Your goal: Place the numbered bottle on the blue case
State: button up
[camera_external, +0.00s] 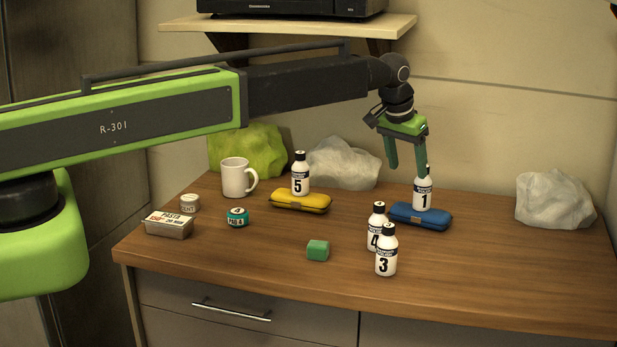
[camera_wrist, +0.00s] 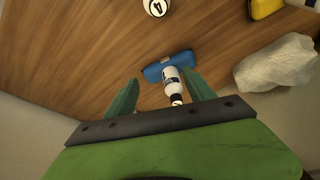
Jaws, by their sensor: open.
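The white bottle numbered 1 (camera_external: 423,196) stands upright on the blue case (camera_external: 404,216), at the right of the counter. My gripper (camera_external: 408,170) is open above it, and one finger overlaps the bottle's dark cap in the external view. In the wrist view, the bottle (camera_wrist: 172,82) appears between my two spread fingers (camera_wrist: 161,92), with the blue case (camera_wrist: 153,73) beyond. Bottle 4 (camera_external: 372,236) and bottle 3 (camera_external: 386,262) stand on the counter in front. Bottle 5 (camera_external: 300,178) stands on the yellow case (camera_external: 286,203).
A white mug (camera_external: 236,178), a flat tin (camera_external: 168,226), a small jar (camera_external: 189,203), a teal puck (camera_external: 237,218) and a green block (camera_external: 318,250) stand left and centre. Crumpled lumps (camera_external: 343,163), (camera_external: 555,200) sit by the wall. A shelf (camera_external: 290,24) hangs above. The counter's right front is clear.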

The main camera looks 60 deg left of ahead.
jog(key=s+d+m+g, duration=0.1)
jog(key=s+d, duration=0.3)
jog(key=s, duration=0.6)
jog(key=s+d+m+g+h, duration=0.1)
jog(key=s+d, duration=0.4)
jog(key=s, duration=0.5)
jog(key=s+d+f+m+g, duration=0.1)
jog(key=s+d, duration=0.4)
jog(key=s, duration=0.6)
jog(key=shift+m+g, duration=0.3)
jog(key=shift+m, duration=0.1)
jog(key=shift+f, duration=0.15)
notch_tip(320, 180, down, 11)
jog(key=b, duration=1)
jog(key=shift+r+b, duration=0.2)
jog(key=shift+b, duration=0.2)
